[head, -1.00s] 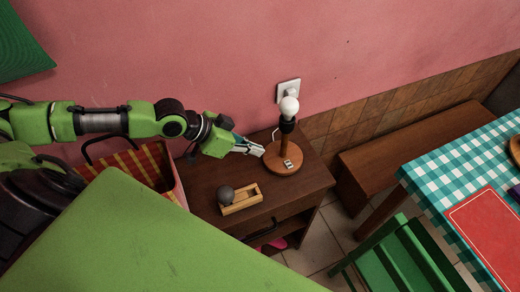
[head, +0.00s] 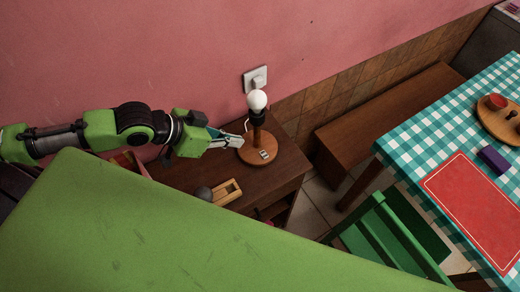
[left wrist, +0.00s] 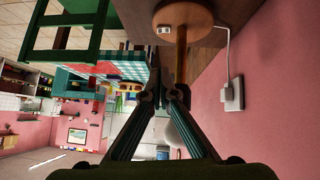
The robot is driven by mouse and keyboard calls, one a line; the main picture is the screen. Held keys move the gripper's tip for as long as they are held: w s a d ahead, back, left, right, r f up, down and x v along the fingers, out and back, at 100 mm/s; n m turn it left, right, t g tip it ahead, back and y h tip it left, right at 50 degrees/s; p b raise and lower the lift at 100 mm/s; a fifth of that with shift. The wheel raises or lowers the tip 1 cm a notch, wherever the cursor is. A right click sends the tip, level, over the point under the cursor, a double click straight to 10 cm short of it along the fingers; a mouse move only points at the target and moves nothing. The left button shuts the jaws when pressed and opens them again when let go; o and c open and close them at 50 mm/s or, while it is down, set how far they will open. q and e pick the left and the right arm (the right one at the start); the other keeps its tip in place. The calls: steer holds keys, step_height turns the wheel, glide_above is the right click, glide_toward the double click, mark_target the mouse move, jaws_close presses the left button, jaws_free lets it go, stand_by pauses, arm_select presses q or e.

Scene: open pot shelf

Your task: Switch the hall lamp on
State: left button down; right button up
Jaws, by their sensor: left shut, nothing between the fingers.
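The hall lamp (head: 257,118) stands upright on the dark wooden cabinet (head: 283,181). It has a round wooden base, a dark socket and a white bulb (head: 257,99) that looks unlit. A small switch (head: 263,155) sits on its base and also shows in the left wrist view (left wrist: 164,30). My left gripper (head: 238,141) is shut and empty, just left of the lamp's stem. In the left wrist view its fingertips (left wrist: 172,88) lie close to the stem and base; I cannot tell whether they touch. My right gripper is not in view.
A wall socket (head: 256,79) with a plug and cord is behind the lamp. A wooden tray with a dark ball (head: 203,193) stands left on the cabinet. A bench (head: 385,118), a green chair (head: 392,240) and a checkered table (head: 412,147) are to the right.

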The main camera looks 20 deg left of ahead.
arm_select(q)
steer(key=p, duration=0.2)
glide_above(264, 155)
steer(key=s+a, duration=0.1)
steer(key=s, duration=0.1)
steer(key=f, duration=0.6)
steer(key=shift+w+a+f, duration=0.15)
steer(key=shift+w+f, duration=0.05)
steer(key=shift+w, duration=0.05)
steer(key=f, duration=0.3)
steer(key=shift+d+f+p, duration=0.25)
steer(key=shift+p, duration=0.05)
steer(key=shift+f, duration=0.6)
